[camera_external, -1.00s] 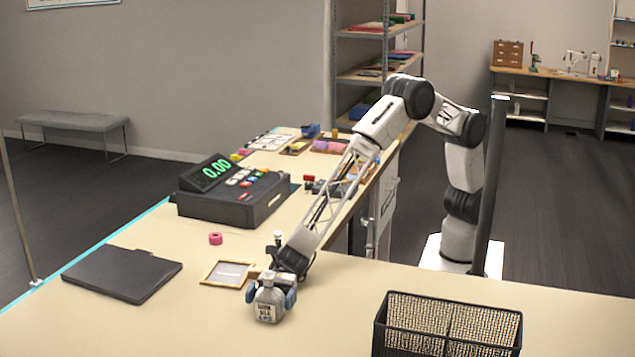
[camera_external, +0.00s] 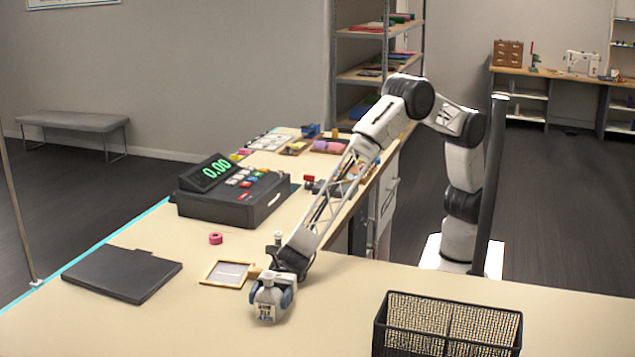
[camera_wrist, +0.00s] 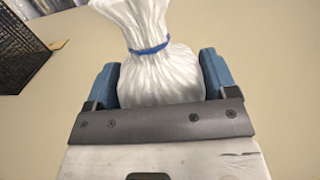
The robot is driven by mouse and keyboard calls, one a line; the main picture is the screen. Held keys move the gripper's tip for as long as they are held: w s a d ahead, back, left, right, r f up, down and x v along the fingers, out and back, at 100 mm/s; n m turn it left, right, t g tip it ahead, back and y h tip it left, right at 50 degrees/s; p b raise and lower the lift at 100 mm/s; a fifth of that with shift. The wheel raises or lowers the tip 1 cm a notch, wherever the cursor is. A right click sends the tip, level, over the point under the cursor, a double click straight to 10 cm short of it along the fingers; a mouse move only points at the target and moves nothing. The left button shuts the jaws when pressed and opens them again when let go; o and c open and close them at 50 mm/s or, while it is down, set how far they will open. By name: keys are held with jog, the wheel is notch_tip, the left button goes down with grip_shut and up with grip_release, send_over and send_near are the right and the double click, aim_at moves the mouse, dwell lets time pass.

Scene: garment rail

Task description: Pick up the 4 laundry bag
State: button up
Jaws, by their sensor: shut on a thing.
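A small pale laundry bag (camera_external: 266,306) with dark print on its front stands at the near middle of the counter. In the wrist view the bag (camera_wrist: 165,75) is white and gathered, with a blue tie around its neck. My gripper (camera_external: 271,295) is low over the counter with its blue fingers on both sides of the bag. In the wrist view my gripper (camera_wrist: 160,83) is shut on the bag's lower body. The print and the bag's underside are hidden in the wrist view.
A black mesh basket (camera_external: 447,326) stands at the near right. A small wooden frame (camera_external: 229,274) lies just behind the bag. A dark folder (camera_external: 122,273), a pink tape roll (camera_external: 215,238) and a cash register (camera_external: 232,192) are farther left.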

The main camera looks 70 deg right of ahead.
aim_at(269, 293)
jog(key=shift+r, duration=0.1)
jog(key=shift+r, duration=0.75)
notch_tip(269, 293, up, 2)
jog(key=shift+r, duration=0.1)
jog(key=s+d, duration=0.3)
jog(key=d, duration=0.4)
jog(key=s+d+r, duration=0.1)
jog(key=s+d, duration=0.3)
jog(key=d, duration=0.3)
jog(key=shift+d, duration=0.2)
